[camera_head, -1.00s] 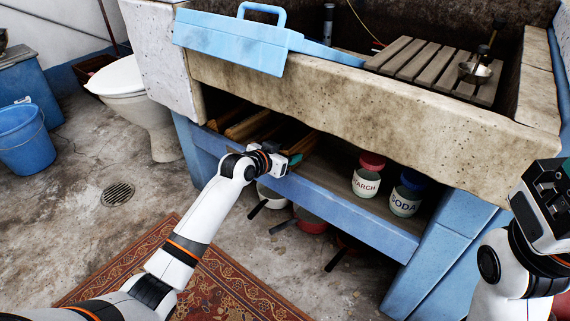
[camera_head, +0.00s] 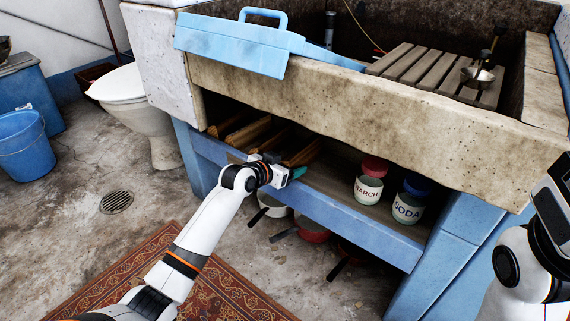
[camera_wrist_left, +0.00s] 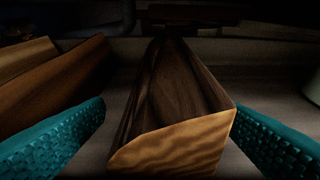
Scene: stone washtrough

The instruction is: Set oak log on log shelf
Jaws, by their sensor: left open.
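A split log with dark bark and a pale cut end (camera_wrist_left: 175,143) lies on the shelf boards in the left wrist view, between the spread teal fingers of my left gripper (camera_wrist_left: 165,140), with gaps at both sides. In the head view my left gripper (camera_head: 297,172) is at the front of the low shelf (camera_head: 340,190) under the trough, by the rightmost log (camera_head: 302,150). Several logs (camera_head: 248,132) lie on the shelf's left part. I cannot tell by look which log is oak. My right arm's dark wrist part (camera_head: 556,200) is cut off at the right edge; its fingers do not show.
Starch (camera_head: 368,188) and soda (camera_head: 408,205) jars stand on the shelf to the right. Pans (camera_head: 312,233) sit below the shelf. The stone trough (camera_head: 380,112) overhangs it, with a blue toolbox (camera_head: 235,45) on its edge. A toilet (camera_head: 130,95) stands left.

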